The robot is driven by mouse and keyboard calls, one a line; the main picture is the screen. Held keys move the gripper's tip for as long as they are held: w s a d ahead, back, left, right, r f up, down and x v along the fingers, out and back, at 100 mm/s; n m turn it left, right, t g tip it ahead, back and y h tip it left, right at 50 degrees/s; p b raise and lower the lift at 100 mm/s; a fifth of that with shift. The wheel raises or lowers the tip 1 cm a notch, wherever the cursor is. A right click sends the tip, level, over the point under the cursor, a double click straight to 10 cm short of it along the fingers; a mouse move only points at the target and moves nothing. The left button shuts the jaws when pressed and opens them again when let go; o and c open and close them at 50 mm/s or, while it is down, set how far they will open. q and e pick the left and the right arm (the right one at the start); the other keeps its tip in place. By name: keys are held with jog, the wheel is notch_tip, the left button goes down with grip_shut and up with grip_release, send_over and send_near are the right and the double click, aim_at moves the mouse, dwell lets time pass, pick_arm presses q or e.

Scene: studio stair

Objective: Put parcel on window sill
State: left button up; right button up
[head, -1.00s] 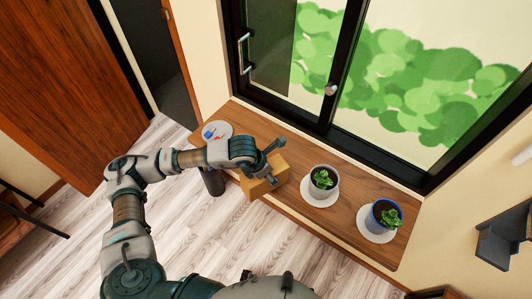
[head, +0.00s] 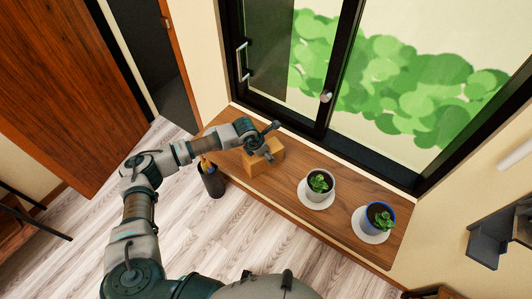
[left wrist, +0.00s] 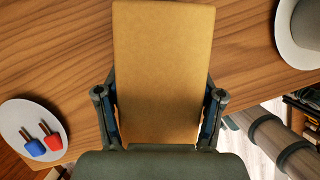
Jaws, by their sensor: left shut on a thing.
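The parcel (head: 264,159) is a tan-brown box. In the head view it is over the wooden window sill (head: 342,182), left of the potted plants. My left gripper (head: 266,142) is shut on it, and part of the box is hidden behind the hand. In the left wrist view the parcel (left wrist: 163,60) sits between the two fingers (left wrist: 160,98), with the sill's wood grain (left wrist: 60,60) behind it. I cannot tell whether its underside touches the sill. My right gripper is not in view.
A white-potted plant (head: 320,183) and a blue-potted plant (head: 379,217) stand on saucers on the sill. A white dish (left wrist: 15,115) with red- and blue-headed keys is left of the parcel. A dark bin (head: 212,182) stands on the floor. The window (head: 325,97) is behind.

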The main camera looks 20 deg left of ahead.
pick_arm(q)
jog(key=o, duration=1.5)
jog(key=shift+s+d+f, duration=0.1)
jog(key=shift+f, duration=0.15)
jog(key=shift+r, duration=0.1)
jog(key=shift+r, duration=0.2)
jog(key=b+v, duration=0.2)
jog(key=v, duration=0.9)
jog(key=shift+r, duration=0.25)
